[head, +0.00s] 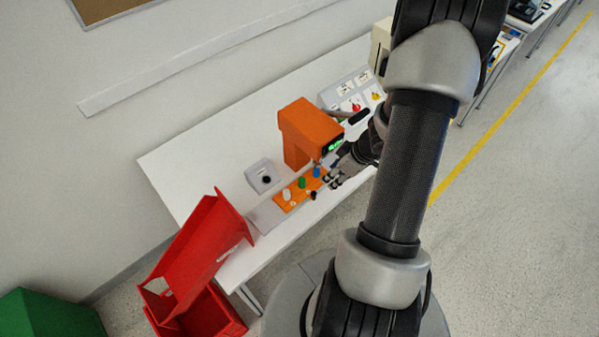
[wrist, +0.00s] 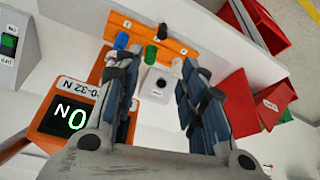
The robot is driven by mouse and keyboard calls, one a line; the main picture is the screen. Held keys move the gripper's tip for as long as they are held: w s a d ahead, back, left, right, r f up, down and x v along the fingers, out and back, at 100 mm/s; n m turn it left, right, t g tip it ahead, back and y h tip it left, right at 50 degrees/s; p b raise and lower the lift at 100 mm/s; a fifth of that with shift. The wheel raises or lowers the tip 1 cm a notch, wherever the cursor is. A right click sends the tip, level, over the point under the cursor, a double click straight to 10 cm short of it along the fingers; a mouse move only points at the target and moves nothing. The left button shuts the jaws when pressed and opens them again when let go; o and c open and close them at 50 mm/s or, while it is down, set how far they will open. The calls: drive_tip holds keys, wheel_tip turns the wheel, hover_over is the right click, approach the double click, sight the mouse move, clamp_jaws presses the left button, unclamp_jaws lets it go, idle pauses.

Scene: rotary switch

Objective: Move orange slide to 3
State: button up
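An orange panel (head: 291,194) with small knobs lies at the front of the white table, and it also shows in the wrist view (wrist: 139,34). I see no separate part clearly marked as the orange slide, and the panel's small markings are too blurred to read. My gripper (wrist: 163,62) is open, with nothing between its fingers. In the head view, my gripper (head: 334,181) is near the blue-knob end of the panel; contact cannot be told.
An orange machine (head: 303,128) with a green-lit display stands behind the panel. A white box with a black button (head: 263,176) is beside it. A switch box with red and yellow knobs (head: 352,97) stands farther back. Red bins (head: 205,240) are at the table's left end.

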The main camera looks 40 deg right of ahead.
sight(315, 193)
drive_tip(key=b+x, duration=0.3)
drive_tip(key=x, duration=0.2)
drive_tip(key=b+x, duration=0.4)
drive_tip(key=x, duration=0.2)
drive_tip(key=b+x, duration=0.3)
drive_tip(key=x, duration=0.3)
drive_tip(key=shift+s+f, duration=0.1)
drive_tip(key=shift+s, duration=0.3)
drive_tip(key=shift+c, duration=0.6)
clamp_jaws()
drive_tip(key=shift+d, duration=0.1)
